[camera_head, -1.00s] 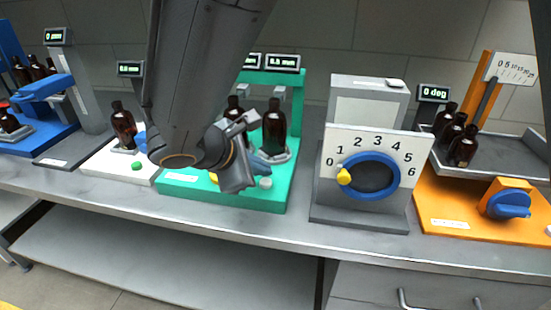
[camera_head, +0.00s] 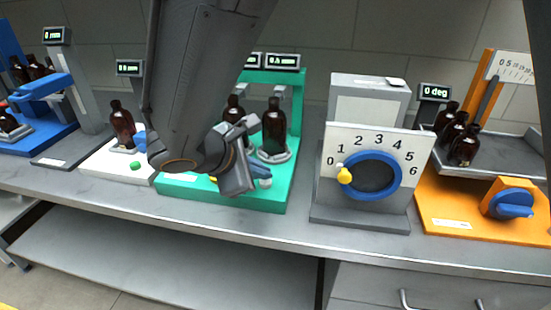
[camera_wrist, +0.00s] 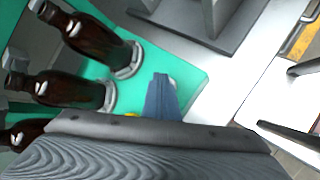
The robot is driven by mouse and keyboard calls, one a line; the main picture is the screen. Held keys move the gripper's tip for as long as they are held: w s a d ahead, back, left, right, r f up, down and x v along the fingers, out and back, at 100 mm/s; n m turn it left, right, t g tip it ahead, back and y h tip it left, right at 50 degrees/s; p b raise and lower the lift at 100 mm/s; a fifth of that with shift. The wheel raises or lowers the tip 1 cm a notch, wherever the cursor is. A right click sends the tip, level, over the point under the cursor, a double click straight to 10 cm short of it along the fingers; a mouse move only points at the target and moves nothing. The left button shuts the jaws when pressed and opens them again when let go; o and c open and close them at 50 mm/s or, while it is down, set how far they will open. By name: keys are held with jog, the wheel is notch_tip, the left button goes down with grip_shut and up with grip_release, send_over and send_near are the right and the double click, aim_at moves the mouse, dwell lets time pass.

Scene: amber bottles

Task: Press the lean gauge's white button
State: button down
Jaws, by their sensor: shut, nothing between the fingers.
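The green gauge stand (camera_head: 270,202) has a white button (camera_head: 266,184) at its front right corner and a yellow button (camera_head: 213,180) further left, partly hidden by my arm. My gripper (camera_head: 262,171) is shut and empty, with its blue fingertips low over the green base, right beside or over the white button. In the wrist view the shut blue fingers (camera_wrist: 161,92) point at the base, and a pale edge of the button (camera_wrist: 172,84) shows just past them. I cannot tell whether they touch it. Amber bottles (camera_head: 274,128) stand upright behind the fingers.
A grey dial stand (camera_head: 360,222) with a yellow-knobbed blue ring stands to the right, then an orange station (camera_head: 455,220) with bottles. A white station (camera_head: 105,160) with a green button is left. The bench front edge is clear.

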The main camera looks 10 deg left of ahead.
aim_at(262, 184)
jog(key=shift+f, duration=0.25)
jog(key=shift+r, duration=0.15)
dwell(0.4)
jog(key=shift+r+p, duration=0.55)
jog(key=shift+r, duration=0.2)
notch_tip(262, 184, up, 5)
jog(key=p, duration=0.4)
dwell(0.7)
